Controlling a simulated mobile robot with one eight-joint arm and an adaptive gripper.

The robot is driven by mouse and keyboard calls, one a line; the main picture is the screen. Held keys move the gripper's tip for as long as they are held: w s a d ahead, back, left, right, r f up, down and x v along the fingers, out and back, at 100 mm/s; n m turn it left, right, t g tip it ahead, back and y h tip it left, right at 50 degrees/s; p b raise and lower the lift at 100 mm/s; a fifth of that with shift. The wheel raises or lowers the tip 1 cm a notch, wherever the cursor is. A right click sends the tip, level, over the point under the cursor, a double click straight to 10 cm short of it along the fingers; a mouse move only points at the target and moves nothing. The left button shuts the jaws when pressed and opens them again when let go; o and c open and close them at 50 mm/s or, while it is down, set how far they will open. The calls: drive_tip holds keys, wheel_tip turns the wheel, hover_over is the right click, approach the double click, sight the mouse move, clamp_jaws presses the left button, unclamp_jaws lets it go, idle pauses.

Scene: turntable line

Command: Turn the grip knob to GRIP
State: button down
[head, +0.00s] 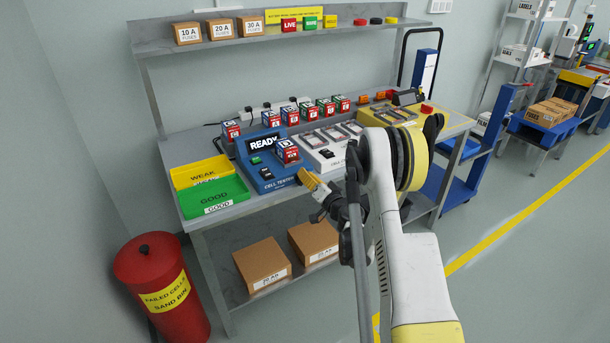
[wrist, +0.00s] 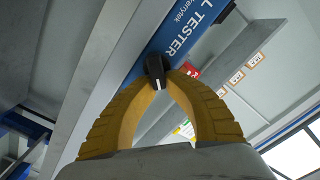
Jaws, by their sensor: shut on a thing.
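The blue cell tester (head: 270,184) stands on the bench, its screen reading READY, with a cell labelled D (head: 288,150) seated on it. In the wrist view a black knob with a white pointer line (wrist: 156,70) sits on the tester's blue front (wrist: 184,32). My gripper (wrist: 157,76) has its two yellow fingers shut on this knob, tips on either side. In the head view my gripper (head: 302,178) is at the tester's front right corner and hides the knob. I cannot read any GRIP marking or tell which position the pointer is at.
Yellow WEAK (head: 186,180) and green GOOD (head: 240,196) trays lie left of the tester. A white unit (head: 322,160) and a yellow machine (head: 392,117) stand to its right. Several cells line the back. A red bin (head: 165,305) stands on the floor at left.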

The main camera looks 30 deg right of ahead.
drive_tip(key=shift+f+m, duration=0.2)
drive_tip(key=shift+m, duration=1.4)
drive_tip(key=shift+w, duration=0.1)
drive_tip(key=c, duration=1.4)
unclamp_jaws()
